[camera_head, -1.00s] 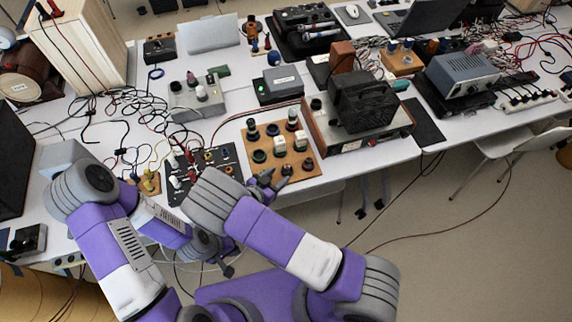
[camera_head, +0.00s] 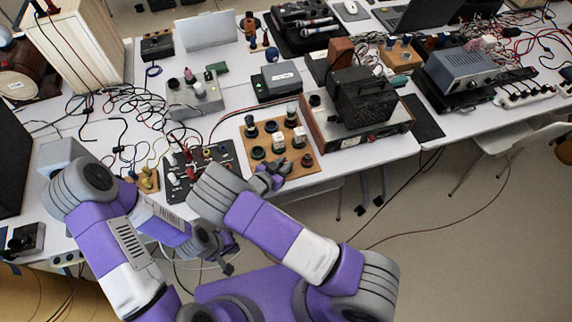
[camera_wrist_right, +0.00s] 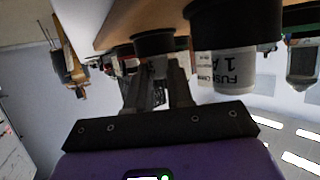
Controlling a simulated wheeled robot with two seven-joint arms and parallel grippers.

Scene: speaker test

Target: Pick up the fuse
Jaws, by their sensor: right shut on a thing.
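In the right wrist view, seen upside down, my right gripper (camera_wrist_right: 157,92) is shut on a pale fuse (camera_wrist_right: 157,66) with a dark round collar, at the wooden board. The fingers hide much of it. A white fuse (camera_wrist_right: 225,72) printed "FUSE" and "1 A" is beside the gripper, apart from it. In the head view my right gripper (camera_head: 268,178) is at the front edge of the wooden fuse board (camera_head: 306,171), partly behind my own arm. White fuses (camera_head: 278,141) stand on this board. My left gripper (camera_head: 222,258) hangs low in front of the table; its jaws are unclear.
A black panel with colored jacks (camera_head: 225,150) lies left of the board. A brown-sided instrument (camera_head: 352,146) with a black box on it stands close on the right. Loose cables (camera_head: 120,125) cover the table's left part. Clear floor lies at the lower right.

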